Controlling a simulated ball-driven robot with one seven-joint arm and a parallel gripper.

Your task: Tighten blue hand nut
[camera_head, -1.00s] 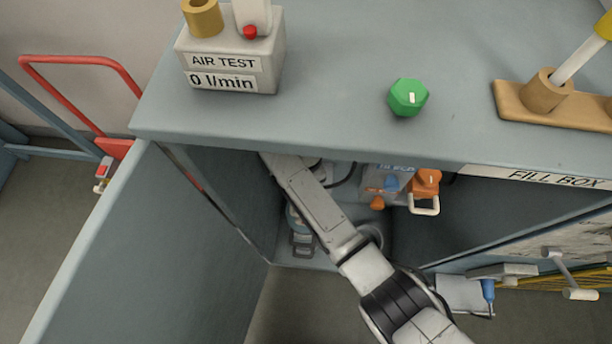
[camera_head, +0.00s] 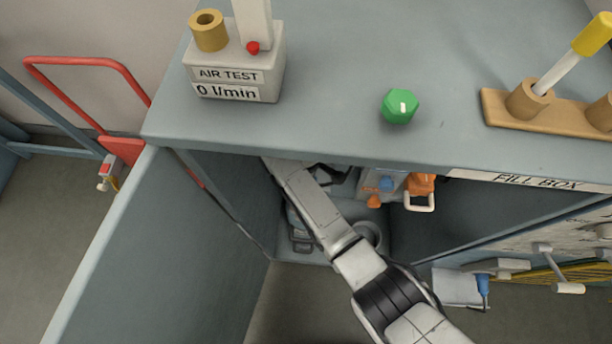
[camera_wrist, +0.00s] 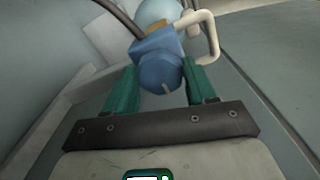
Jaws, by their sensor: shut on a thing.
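In the wrist view, the blue hand nut (camera_wrist: 160,74) sits on a blue fitting (camera_wrist: 155,44) with a white bent handle (camera_wrist: 211,38) beside it. My gripper (camera_wrist: 159,70) has its two green fingers closed on either side of the nut. In the head view, my arm reaches into the open box below the grey top, and my gripper and the nut it holds are hidden there.
The open box door (camera_head: 170,250) stands left of my arm. Deeper inside are orange fittings (camera_head: 421,184) and a small blue part (camera_head: 387,184). The air test unit (camera_head: 238,70) and green knob (camera_head: 400,106) sit on top.

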